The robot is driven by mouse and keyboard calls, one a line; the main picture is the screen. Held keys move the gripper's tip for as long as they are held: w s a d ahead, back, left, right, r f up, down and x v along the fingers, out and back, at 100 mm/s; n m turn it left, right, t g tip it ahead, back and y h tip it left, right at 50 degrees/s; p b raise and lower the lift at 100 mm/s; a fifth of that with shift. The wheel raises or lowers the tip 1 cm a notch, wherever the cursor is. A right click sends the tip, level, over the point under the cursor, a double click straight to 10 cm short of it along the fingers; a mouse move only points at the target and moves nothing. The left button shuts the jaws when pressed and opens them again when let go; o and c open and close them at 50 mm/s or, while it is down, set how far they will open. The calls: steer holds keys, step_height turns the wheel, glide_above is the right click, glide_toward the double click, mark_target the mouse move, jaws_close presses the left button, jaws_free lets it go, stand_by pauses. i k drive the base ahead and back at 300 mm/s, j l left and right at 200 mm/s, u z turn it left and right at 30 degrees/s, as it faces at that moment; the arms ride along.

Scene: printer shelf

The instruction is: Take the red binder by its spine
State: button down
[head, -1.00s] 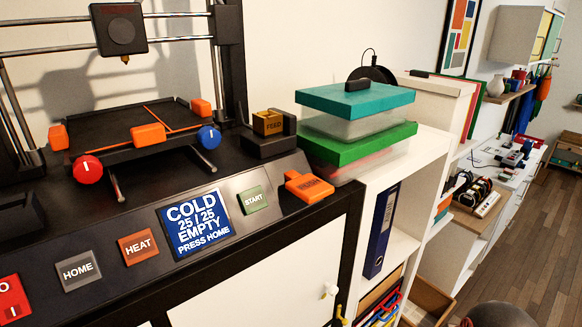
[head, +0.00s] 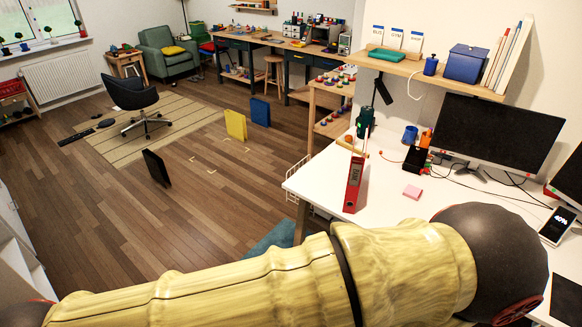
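The red binder (head: 354,183) stands upright on the white desk (head: 455,215), close to its left edge. Its narrow spine with a pale label faces me. My gripper is out of frame. My arm crosses the bottom of the head view, in front of the desk, and hides part of the desk's near side. Nothing is seen touching the binder's spine.
A black organiser (head: 416,158), blue cup (head: 410,135), pink notepad (head: 412,192) and monitor (head: 496,132) are on the desk. A shelf (head: 440,70) hangs above. Yellow (head: 236,124), blue (head: 260,111) and black (head: 157,167) upright panels or binders stand on the floor.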

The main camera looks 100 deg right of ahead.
mark_target(358, 162)
steer(key=z, duration=4)
steer(key=i+j, duration=0.2)
steer(key=j, duration=0.2)
steer(key=i+j+z, duration=0.1)
steer(key=i+j, duration=0.35)
steer(key=j, duration=0.3)
steer(key=i+j, duration=0.2)
steer(key=j, duration=0.2)
steer(key=i+j, duration=0.1)
steer(key=i, duration=0.4)
steer(key=z, duration=0.05)
